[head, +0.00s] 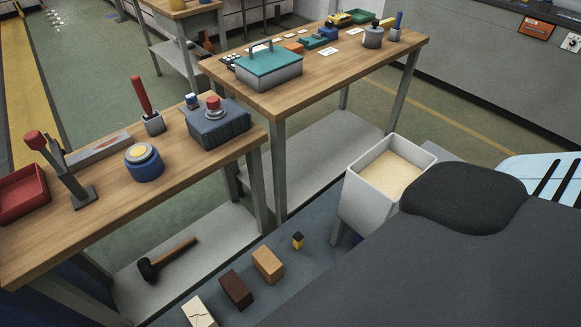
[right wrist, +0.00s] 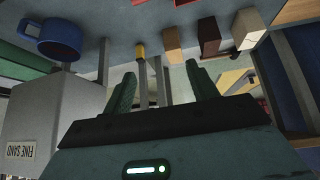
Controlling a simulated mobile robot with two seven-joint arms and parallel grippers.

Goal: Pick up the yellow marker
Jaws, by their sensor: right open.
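The yellow marker (head: 298,241) is a small block, yellow with a dark top. It stands on the low grey surface, beyond the row of bricks. In the right wrist view the yellow marker (right wrist: 140,52) shows near the top, ahead of the fingers and left of the middle of the gap. My right gripper (right wrist: 162,85) is open with nothing between its two green fingers, and it is apart from the marker. The head view shows neither gripper; a large dark part of my body fills its lower right.
Beside the marker stand a tan brick (head: 268,264), a dark brown brick (head: 236,289) and a pale cracked brick (head: 199,312). A white sand bin (head: 352,200) stands to the right. A blue mug (right wrist: 60,40) shows in the wrist view. A hammer (head: 168,257) lies on a shelf.

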